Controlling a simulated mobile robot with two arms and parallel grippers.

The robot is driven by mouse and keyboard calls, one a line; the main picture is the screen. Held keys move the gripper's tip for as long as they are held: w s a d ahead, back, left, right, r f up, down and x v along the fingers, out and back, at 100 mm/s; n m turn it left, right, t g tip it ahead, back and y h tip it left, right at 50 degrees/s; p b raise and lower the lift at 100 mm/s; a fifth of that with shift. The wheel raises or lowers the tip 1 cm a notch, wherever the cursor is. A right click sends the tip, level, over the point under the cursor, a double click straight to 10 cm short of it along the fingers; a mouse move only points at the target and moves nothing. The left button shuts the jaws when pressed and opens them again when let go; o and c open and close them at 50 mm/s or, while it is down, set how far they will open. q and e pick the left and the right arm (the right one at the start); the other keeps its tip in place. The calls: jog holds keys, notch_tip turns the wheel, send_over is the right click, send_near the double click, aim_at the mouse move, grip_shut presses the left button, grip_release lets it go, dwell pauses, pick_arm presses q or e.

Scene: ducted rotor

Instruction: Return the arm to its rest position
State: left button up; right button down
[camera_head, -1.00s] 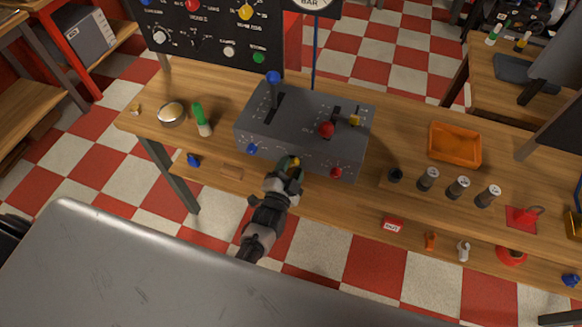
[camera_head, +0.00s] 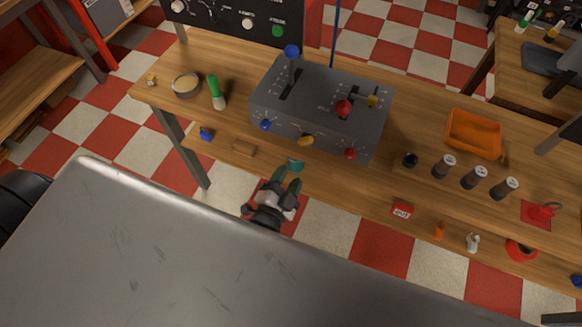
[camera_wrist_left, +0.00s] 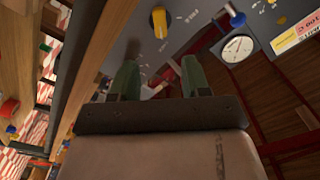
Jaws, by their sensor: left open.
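My left gripper (camera_head: 286,174) is open and empty, just in front of the bench's front edge, below the grey control box (camera_head: 318,108). In the left wrist view its two green fingers (camera_wrist_left: 155,80) stand apart with nothing between them. A yellow knob (camera_wrist_left: 159,22) on the box's front face is beyond the fingers and apart from them; in the head view this yellow knob (camera_head: 306,140) sits between a blue knob (camera_head: 265,124) and a red knob (camera_head: 350,154). My right gripper is not in view.
The wooden bench (camera_head: 420,115) holds an orange tray (camera_head: 473,134), several dark-grey cylinders (camera_head: 473,178), a green-handled tool (camera_head: 215,92) and a round tin (camera_head: 186,85). A large grey surface (camera_head: 200,250) fills the foreground.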

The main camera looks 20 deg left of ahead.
pick_arm(q)
jog(key=s+f+n+g, duration=0.1)
jog(key=s+f+g, duration=0.2)
jog(key=s+f, duration=0.35)
jog(key=s+f+n+g+h, duration=0.1)
jog(key=s+f+g, duration=0.2)
jog(key=f, duration=0.6)
jog(key=s+f+n+g, duration=0.1)
jog(key=s+f+g, duration=0.3)
jog(key=f, duration=0.4)
jog(key=s+a+f+n+g, duration=0.2)
jog(key=s+a+f+g, duration=0.1)
jog(key=s, duration=0.6)
jog(key=s+a+f+n+g+y, duration=0.1)
jog(key=s+a+f+n+g, duration=0.1)
jog(key=s+a+f+g, duration=0.2)
jog(key=s+a+f, duration=0.1)
jog(key=s+f, duration=0.2)
jog(key=s, duration=0.3)
jog(key=shift+s+a+y, duration=0.15)
jog(key=shift+a+y, duration=0.15)
jog(key=shift+a, duration=0.05)
